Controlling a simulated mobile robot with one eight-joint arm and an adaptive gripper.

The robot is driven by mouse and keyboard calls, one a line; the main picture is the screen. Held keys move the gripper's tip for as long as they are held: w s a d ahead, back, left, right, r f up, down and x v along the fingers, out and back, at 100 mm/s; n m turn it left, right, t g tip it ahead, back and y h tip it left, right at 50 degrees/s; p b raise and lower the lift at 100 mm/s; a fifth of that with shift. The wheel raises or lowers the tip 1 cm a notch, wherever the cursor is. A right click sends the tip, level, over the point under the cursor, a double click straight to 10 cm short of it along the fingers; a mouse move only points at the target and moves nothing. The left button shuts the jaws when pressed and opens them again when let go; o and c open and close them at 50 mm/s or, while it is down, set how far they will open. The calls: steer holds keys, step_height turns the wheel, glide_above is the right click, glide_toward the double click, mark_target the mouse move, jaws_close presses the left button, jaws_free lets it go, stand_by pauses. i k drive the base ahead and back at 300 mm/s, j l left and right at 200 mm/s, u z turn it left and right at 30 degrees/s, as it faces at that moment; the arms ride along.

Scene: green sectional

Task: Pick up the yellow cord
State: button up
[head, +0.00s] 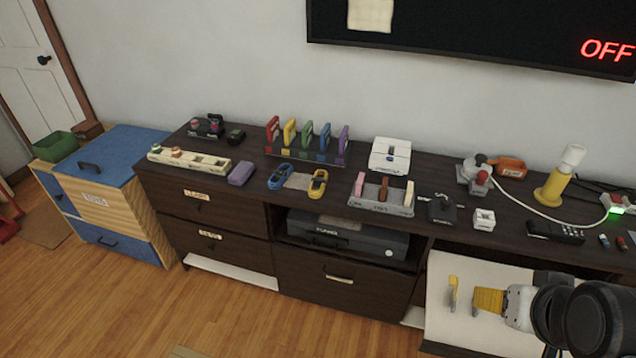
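The yellow cord (318,184) is a small bundled loop lying on the dark cabinet top, near its front edge, in the head view. A similar blue cord (279,177) lies to its left, with a pale patch between them. My gripper (464,297) is at the lower right, in front of the cabinet and well away from the yellow cord. Yellow parts show at its end, with a narrow gap between them, over a cream panel.
A grey tray with colored blocks (379,208) stands right of the yellow cord. A rack of colored upright pieces (307,141) stands behind it. A purple block (241,173) lies left. A dark device (346,236) fills the shelf below. Wooden floor (110,315) is free at the lower left.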

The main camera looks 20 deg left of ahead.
mark_target(321, 183)
steer(key=l+z, duration=0.1)
steer(key=z, duration=0.9)
steer(key=i+j+u, duration=0.2)
steer(key=j+u, duration=0.2)
steer(key=i+j+u, duration=0.2)
steer(key=u, duration=0.25)
steer(key=i+j+u, duration=0.15)
steer(key=i+u, duration=0.25)
steer(key=i+j+u, duration=0.1)
steer(key=i+u, duration=0.15)
steer(key=u, duration=0.15)
